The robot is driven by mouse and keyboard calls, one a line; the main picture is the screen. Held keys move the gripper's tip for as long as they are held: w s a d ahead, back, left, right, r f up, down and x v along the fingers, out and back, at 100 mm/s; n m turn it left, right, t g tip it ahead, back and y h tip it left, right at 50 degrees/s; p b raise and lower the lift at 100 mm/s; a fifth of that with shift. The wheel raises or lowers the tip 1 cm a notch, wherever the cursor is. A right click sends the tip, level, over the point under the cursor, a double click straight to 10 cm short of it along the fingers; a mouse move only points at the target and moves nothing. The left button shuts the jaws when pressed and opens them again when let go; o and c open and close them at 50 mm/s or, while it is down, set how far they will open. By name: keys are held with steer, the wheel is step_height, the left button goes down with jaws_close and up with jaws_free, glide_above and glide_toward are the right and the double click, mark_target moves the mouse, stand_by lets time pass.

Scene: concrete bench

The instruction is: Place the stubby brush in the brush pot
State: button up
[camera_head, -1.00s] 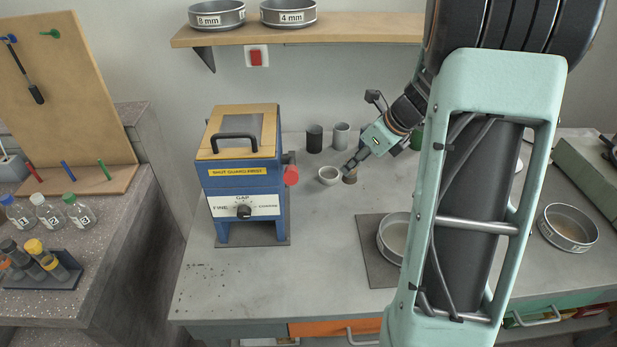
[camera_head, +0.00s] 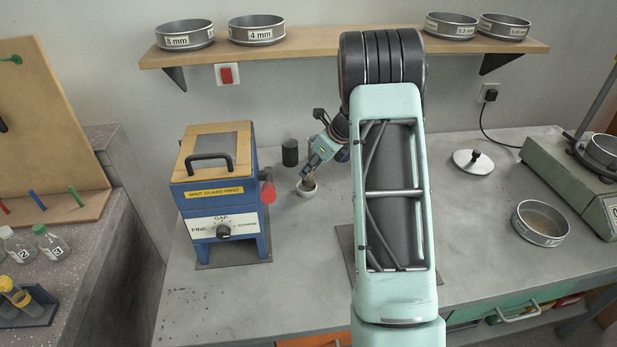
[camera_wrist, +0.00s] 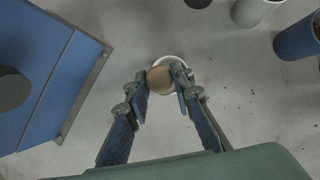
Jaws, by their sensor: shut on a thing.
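My gripper (camera_head: 307,177) is shut on a short brown round-ended thing (camera_wrist: 159,80), which looks like the stubby brush. Its lower part is hidden in the wrist view. It is held over or in a small white bowl (camera_head: 307,191); I cannot tell whether they touch. The bowl's rim (camera_wrist: 174,60) shows just behind the held thing in the wrist view. Behind the bowl stand upright cups: a dark one (camera_head: 290,153) and a grey one (camera_wrist: 250,12). A blue cup (camera_wrist: 297,42) with something brown inside stands farther right. I cannot tell which is the brush pot.
A blue machine (camera_head: 220,190) with a red knob (camera_head: 268,192) stands close left of the bowl. A shelf (camera_head: 300,50) with sieves is above.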

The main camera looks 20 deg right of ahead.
mark_target(308, 178)
steer(key=shift+w+f, duration=0.8)
steer(key=shift+f, duration=1.55)
steer(key=shift+f, duration=0.1)
steer(key=shift+f, duration=0.15)
steer(key=o, duration=1)
steer(key=shift+r, duration=0.3)
steer(key=v, duration=1.2)
steer(key=shift+s, duration=0.1)
